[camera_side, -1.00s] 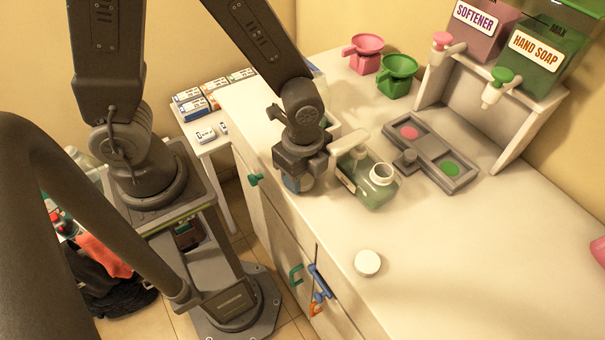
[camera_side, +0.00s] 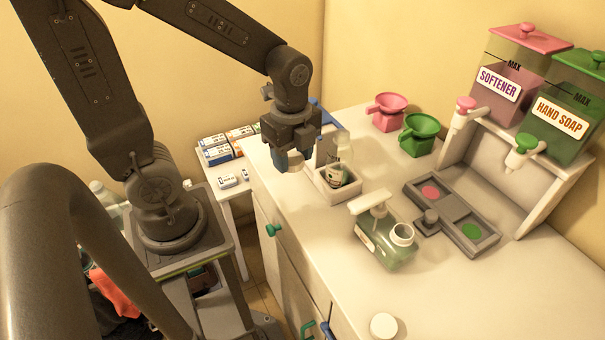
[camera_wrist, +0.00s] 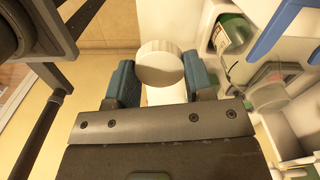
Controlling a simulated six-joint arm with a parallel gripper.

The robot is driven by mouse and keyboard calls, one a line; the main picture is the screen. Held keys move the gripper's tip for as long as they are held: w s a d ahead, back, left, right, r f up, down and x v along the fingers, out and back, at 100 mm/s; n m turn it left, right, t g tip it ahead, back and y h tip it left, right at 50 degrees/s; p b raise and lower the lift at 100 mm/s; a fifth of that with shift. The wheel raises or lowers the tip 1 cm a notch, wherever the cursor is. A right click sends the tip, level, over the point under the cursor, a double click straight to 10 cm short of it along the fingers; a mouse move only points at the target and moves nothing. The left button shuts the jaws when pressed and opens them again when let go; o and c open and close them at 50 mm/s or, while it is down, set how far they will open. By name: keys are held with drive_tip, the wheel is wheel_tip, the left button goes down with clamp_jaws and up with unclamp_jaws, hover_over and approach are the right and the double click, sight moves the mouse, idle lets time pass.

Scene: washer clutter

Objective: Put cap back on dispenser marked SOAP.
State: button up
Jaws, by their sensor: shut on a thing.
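My gripper (camera_side: 291,158) is above the counter's left edge, apart from the dispensers. The dispenser marked HAND SOAP (camera_side: 556,95) stands on the rack at the right. Its green lid (camera_side: 592,62) is in place, cut by the picture edge. The SOFTENER dispenser (camera_side: 508,75) beside it has a pink lid. A translucent green jug (camera_side: 390,252) with an open white neck stands mid-counter; its label is unreadable. A white round cap (camera_side: 384,326) lies on the counter.
A white bin (camera_side: 337,191) holding a small bottle stands right of my gripper. A grey tray (camera_side: 450,213) lies right of the jug. The front right counter is clear.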

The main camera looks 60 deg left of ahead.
wheel_tip(320, 180, up, 9)
drive_tip(key=m, duration=0.6)
hover_over(406, 227)
drive_tip(key=s+d, duration=0.1)
drive_tip(key=shift+s+a+f, duration=0.1)
drive_tip(key=shift+f, duration=5.25)
drive_tip(key=shift+f, duration=1)
drive_tip(key=o, duration=1)
drive_tip(key=shift+o, duration=0.3)
